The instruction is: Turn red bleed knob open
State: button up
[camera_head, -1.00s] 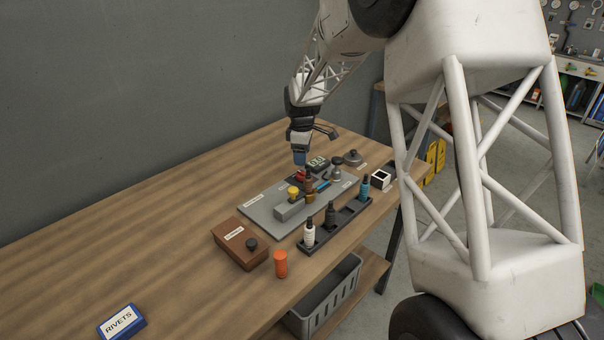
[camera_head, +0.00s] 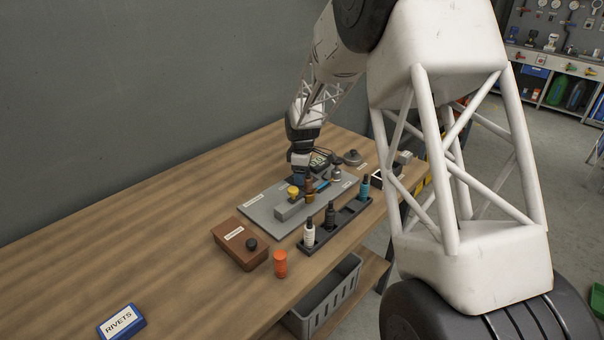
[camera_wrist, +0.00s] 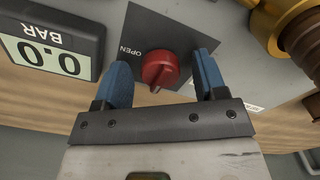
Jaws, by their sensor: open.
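The red bleed knob (camera_wrist: 160,70) sits on a dark square plate (camera_wrist: 150,25) with the word OPEN printed to its left in the wrist view. The knob has a raised ridge across its face. My gripper (camera_wrist: 162,72) is open, with one blue fingertip on each side of the knob and a visible gap to both. Whether the fingers are level with the knob in depth is hard to tell. In the head view my gripper (camera_head: 299,178) is low over the grey panel (camera_head: 262,213) and hides the knob.
A digital gauge reading 0.0 BAR (camera_wrist: 50,45) is close beside the left finger. Brass fittings (camera_wrist: 290,25) are at the upper right. In the head view, a yellow-capped valve (camera_head: 293,192) and a bottle rack (camera_head: 338,225) stand nearby.

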jog(key=c, duration=0.9)
jog(key=shift+m, duration=0.3)
jog(key=m, duration=0.4)
jog(key=shift+s+m, duration=0.1)
jog(key=shift+m, duration=2.1)
jog(key=o, duration=0.9)
